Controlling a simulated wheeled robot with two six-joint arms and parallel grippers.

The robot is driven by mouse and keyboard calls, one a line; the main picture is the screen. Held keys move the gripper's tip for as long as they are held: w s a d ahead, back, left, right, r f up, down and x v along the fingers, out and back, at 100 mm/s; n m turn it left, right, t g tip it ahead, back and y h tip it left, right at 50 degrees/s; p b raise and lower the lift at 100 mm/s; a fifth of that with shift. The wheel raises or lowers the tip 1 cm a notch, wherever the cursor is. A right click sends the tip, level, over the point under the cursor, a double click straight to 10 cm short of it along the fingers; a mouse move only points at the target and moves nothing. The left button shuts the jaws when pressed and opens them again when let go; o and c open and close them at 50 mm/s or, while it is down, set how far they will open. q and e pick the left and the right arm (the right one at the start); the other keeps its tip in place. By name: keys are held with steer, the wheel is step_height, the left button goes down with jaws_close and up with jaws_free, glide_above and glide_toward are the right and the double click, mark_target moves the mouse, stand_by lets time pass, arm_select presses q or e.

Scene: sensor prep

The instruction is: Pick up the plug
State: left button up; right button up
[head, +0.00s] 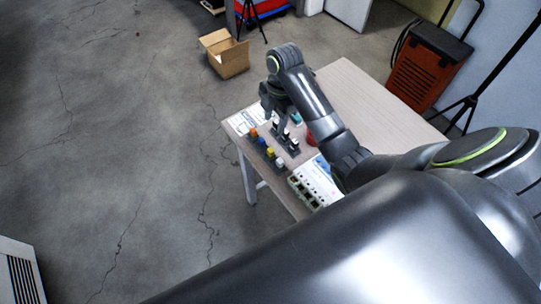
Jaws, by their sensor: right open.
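Small plug-like pieces stand in two dark racks on the wooden table (355,90). The front rack (266,151) holds an orange piece (253,133), a blue piece (262,142), a yellow piece (271,152) and a white piece (280,162). The rack behind it (291,148) holds dark and white pieces. Which one is the plug, I cannot tell. My right gripper (281,128) points down over the rear rack, open, close to its pieces. Its fingertips are small and partly blend with the dark pieces, so contact is unclear. My left gripper is not in view.
A white box with dark ports (304,190) stands at the table's near edge. A red object (311,140) is partly hidden behind my right arm. A white card (241,122) lies at the left corner. The table's far right is clear. A cardboard box (228,62) is on the floor.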

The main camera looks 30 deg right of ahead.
steer(key=b, duration=0.4)
glide_toward(271, 150)
steer(key=shift+a+f+b, duration=0.3)
steer(key=shift+f+b, duration=0.45)
steer(key=shift+f, duration=0.35)
step_height(271, 150, down, 2)
steer(key=shift+a+f+p, duration=0.15)
steer(key=shift+p, duration=0.45)
steer(key=shift+a+f+p, duration=0.15)
steer(key=shift+f+p, duration=0.3)
steer(key=shift+f, duration=1.8)
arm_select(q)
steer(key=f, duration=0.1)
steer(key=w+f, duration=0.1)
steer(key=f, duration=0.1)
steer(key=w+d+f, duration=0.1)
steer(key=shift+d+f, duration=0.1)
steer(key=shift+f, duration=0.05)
arm_select(e)
jaws_close()
steer(key=shift+r, duration=0.1)
